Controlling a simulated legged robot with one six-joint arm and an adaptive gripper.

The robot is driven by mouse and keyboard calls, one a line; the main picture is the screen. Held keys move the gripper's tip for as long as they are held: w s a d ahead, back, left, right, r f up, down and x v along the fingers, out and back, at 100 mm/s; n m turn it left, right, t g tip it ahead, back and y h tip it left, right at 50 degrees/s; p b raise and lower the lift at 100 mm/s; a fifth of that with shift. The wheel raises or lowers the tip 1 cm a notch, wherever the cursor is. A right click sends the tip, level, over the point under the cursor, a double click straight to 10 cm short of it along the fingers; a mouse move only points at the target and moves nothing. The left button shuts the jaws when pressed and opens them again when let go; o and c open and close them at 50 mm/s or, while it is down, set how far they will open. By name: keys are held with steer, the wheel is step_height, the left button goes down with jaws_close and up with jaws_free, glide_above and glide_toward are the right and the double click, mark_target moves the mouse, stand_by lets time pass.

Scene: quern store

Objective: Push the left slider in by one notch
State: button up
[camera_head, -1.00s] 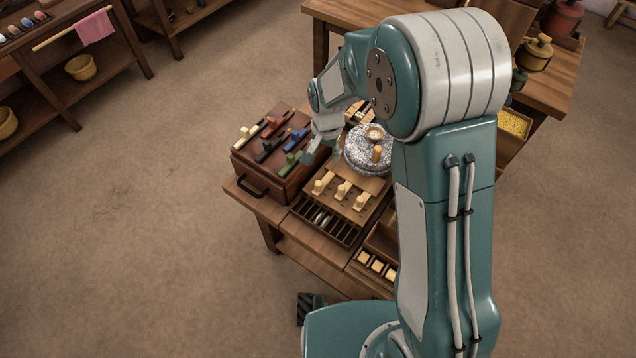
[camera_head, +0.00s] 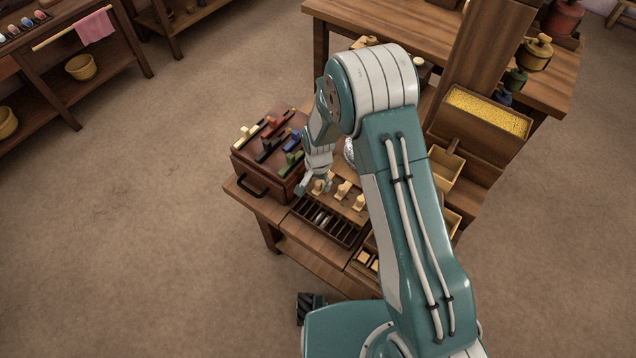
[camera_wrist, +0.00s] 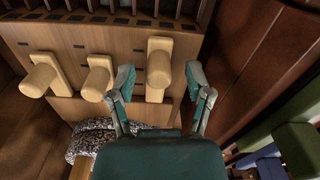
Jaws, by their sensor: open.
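Three pale wooden sliders stand in a row on a wooden board (camera_head: 351,205). The left slider (camera_head: 319,187) is beside the dark red-brown box; in the wrist view it is the rightmost slider (camera_wrist: 159,60). The middle slider (camera_head: 342,190) and right slider (camera_head: 360,202) stand to its right; the wrist view also shows the middle one (camera_wrist: 97,80) and right one (camera_wrist: 40,78). My gripper (camera_head: 312,188) is low over the board at the left slider. In the wrist view my gripper (camera_wrist: 160,75) is open, its fingers either side of the left slider. Contact cannot be told.
The red-brown box (camera_head: 262,168) with coloured levers stands close left of the board. A slotted rack (camera_head: 326,220) lies in front of it. A speckled round stone (camera_wrist: 92,135) is close behind the sliders. A tray of yellow grain (camera_head: 487,110) stands at the right.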

steer(key=shift+f, duration=0.35)
jaws_close()
steer(key=shift+w+d, duration=0.75)
steer(key=shift+w, duration=0.35)
jaws_free()
steer(key=shift+a, duration=0.15)
step_height(320, 180, up, 12)
